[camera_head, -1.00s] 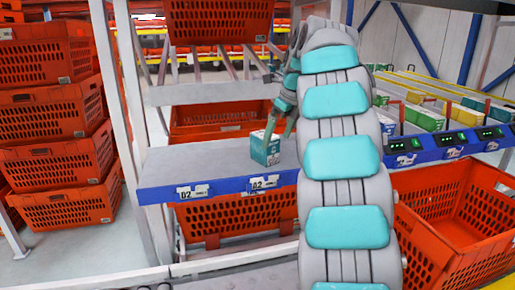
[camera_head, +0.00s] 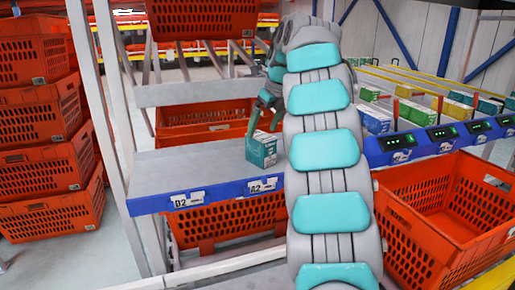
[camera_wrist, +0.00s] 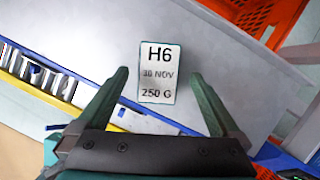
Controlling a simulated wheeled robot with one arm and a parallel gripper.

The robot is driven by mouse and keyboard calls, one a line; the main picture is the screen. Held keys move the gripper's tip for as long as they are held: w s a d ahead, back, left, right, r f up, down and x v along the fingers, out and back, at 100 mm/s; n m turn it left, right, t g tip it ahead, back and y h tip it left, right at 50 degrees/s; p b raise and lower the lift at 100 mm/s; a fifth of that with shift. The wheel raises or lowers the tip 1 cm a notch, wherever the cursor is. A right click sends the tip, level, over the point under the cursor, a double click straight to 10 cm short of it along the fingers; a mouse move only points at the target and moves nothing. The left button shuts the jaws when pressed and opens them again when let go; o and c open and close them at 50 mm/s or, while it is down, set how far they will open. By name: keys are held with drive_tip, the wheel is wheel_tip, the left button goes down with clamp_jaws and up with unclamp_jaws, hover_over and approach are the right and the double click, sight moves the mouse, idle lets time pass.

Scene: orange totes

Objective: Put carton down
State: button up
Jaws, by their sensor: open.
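The carton (camera_head: 262,149) is a small teal and white box standing upright on the grey shelf (camera_head: 185,172) with the blue front edge. In the wrist view its white top (camera_wrist: 158,71) reads "H6 30 NOV 250 G". My gripper (camera_head: 264,112) is just above and behind the carton in the head view. In the wrist view my gripper (camera_wrist: 160,72) is open, one finger on each side of the carton, with a gap on both sides. My arm hides the shelf's right part in the head view.
Orange totes (camera_head: 40,113) are stacked at the left. An orange tote (camera_head: 208,15) sits above the shelf and another (camera_head: 205,122) behind it. An open empty tote (camera_head: 450,215) stands at the right. The shelf left of the carton is clear.

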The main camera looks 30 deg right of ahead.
sight(258, 146)
drive_tip(key=shift+s+x, duration=0.2)
drive_tip(key=shift+x, duration=1.65)
drive_tip(key=shift+s+x, duration=0.2)
drive_tip(key=shift+x, duration=1.7)
drive_tip(key=shift+f, duration=0.1)
drive_tip(key=shift+c, duration=0.4)
clamp_jaws()
